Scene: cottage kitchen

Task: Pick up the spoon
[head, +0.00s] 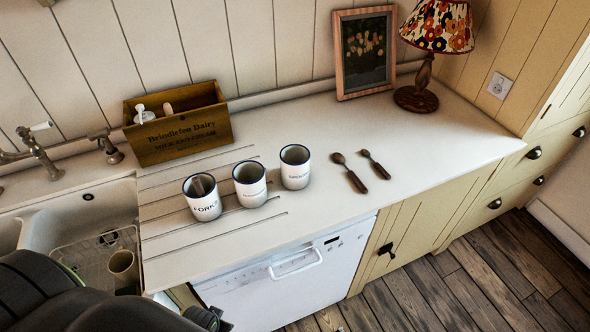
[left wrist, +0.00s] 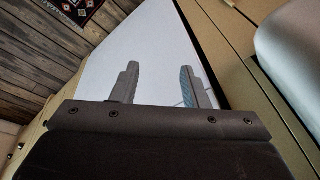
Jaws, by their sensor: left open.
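Two dark spoons with brown handles lie on the white counter (head: 440,135) in the head view, right of the mugs. The larger spoon (head: 350,173) is on the left and the smaller spoon (head: 376,164) is close beside it. My left arm comes in at the lower left of the head view, low in front of the counter and well away from the spoons. In the left wrist view my left gripper (left wrist: 158,88) has its two fingers apart with nothing between them. No spoon shows in that view. My right gripper is not in view.
Three labelled white mugs with dark rims, a forks mug (head: 202,197), a middle mug (head: 250,184) and a right mug (head: 295,167), stand left of the spoons. A wooden box (head: 176,125), lamp (head: 435,45) and picture frame (head: 364,52) stand behind. Right of the spoons is clear.

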